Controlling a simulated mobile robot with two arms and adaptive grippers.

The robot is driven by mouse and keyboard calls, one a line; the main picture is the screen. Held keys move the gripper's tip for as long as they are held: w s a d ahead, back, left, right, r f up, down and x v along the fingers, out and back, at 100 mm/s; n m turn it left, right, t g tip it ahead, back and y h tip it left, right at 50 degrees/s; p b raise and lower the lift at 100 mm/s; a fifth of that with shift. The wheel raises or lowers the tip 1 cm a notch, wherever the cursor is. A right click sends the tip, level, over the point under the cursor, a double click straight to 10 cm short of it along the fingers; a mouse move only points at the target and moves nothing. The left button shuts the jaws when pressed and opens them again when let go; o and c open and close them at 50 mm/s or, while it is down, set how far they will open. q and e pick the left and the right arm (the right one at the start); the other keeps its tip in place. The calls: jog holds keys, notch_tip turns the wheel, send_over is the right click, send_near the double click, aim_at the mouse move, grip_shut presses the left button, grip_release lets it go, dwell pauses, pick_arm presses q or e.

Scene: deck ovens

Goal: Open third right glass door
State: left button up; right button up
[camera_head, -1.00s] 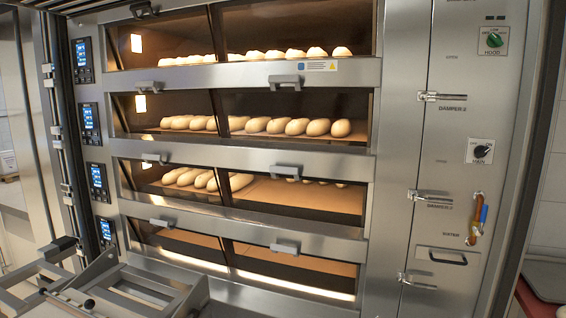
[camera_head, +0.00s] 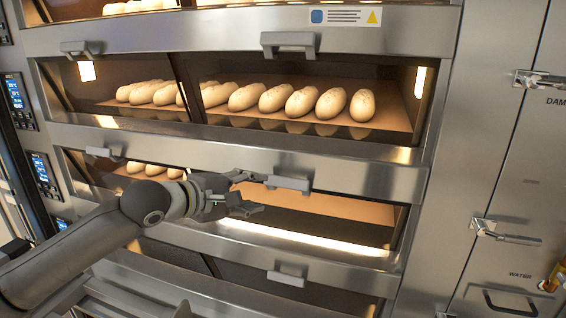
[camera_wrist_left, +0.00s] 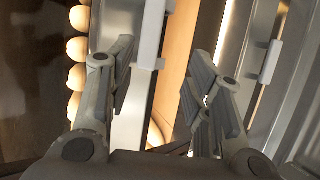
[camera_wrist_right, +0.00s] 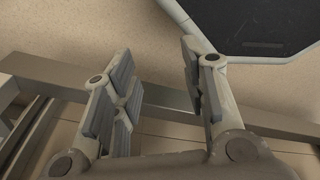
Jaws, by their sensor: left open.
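The third right glass door (camera_head: 310,220) is shut, under the steel rail that carries its grey bar handle (camera_head: 288,182). The pane is lit from inside and a brown baking surface shows through it. My left gripper (camera_head: 258,194) is open at the left end of that handle. In the left wrist view the handle (camera_wrist_left: 151,35) lies ahead, close by the left finger of the open jaws (camera_wrist_left: 160,65); whether they touch I cannot tell. My right gripper (camera_wrist_right: 153,75) is open and empty over a pale surface in the right wrist view, and is out of the head view.
The deck above holds loaves (camera_head: 273,97) behind its glass, with its own handle (camera_head: 289,42). A lower rail has another handle (camera_head: 286,276). To the right stands a steel panel with latches (camera_head: 505,232).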

aim_at(286, 184)
pick_arm(q)
jog(key=p+x, duration=0.1)
jog(key=x, duration=0.2)
jog(key=r+p+x, duration=0.1)
jog(key=x, duration=0.2)
jog(key=d+p+x, duration=0.1)
jog(key=x, duration=0.2)
jog(key=shift+d+r, duration=0.2)
jog(key=shift+w+d+f, duration=0.15)
jog(key=c, duration=0.6)
grip_shut()
pick_arm(e)
jog(key=s+r, duration=0.2)
jog(key=r, duration=0.1)
jog(key=shift+s+r, duration=0.3)
jog(key=shift+s, duration=0.05)
